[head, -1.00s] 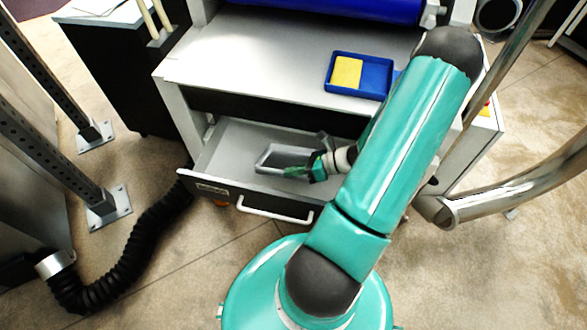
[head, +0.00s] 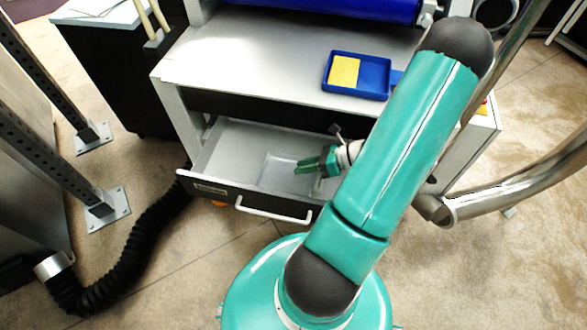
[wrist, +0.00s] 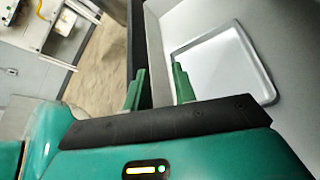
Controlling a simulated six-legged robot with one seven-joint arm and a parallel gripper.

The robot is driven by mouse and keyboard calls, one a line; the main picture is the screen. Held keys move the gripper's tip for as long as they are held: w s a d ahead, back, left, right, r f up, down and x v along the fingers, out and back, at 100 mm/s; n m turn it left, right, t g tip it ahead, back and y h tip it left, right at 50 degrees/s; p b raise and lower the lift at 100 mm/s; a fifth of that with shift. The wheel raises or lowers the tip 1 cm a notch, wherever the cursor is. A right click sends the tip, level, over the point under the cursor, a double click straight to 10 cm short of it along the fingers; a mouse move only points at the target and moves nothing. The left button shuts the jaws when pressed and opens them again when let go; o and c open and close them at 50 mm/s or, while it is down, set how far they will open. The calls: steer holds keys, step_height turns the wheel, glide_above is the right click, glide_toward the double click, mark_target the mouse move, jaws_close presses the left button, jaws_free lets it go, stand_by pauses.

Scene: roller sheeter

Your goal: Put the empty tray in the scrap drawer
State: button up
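The empty tray (head: 279,171) is shallow, light grey and rimmed. It lies flat on the floor of the open scrap drawer (head: 232,150), near the drawer front. In the wrist view the tray (wrist: 222,62) shows bare inside, at the right. My gripper (head: 305,164) is inside the drawer space at the tray's right end. In the wrist view my gripper (wrist: 160,85) has its green fingers apart with nothing between them. One fingertip overlaps the tray's edge in the picture; I cannot tell if they touch.
The drawer's white handle (head: 273,212) faces my base. The machine's grey worktop (head: 250,65) is above the drawer and holds a blue tray (head: 374,78) with a yellow block (head: 344,71). A black hose (head: 140,235) lies at left; a metal tube rail (head: 510,195) stands at right.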

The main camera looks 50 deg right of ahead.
steer(key=v, duration=0.8)
steer(key=w+a+r+n+g+h, duration=0.2)
steer(key=w+a+r+n+g, duration=0.25)
steer(key=a+r+n, duration=0.4)
steer(key=w+a+r+n+g+h, duration=0.1)
steer(key=w+a+r+n+g, duration=0.35)
steer(key=a+r+n, duration=0.35)
steer(key=s+a+r+n+t+h, duration=0.2)
steer(key=a+r+n+t+h, duration=0.2)
steer(key=a+r+n, duration=0.9)
steer(key=a+n+h, duration=0.1)
steer(key=n, duration=0.3)
steer(key=shift+a+t, duration=0.25)
steer(key=shift+t, duration=0.05)
steer(key=shift+r, duration=0.15)
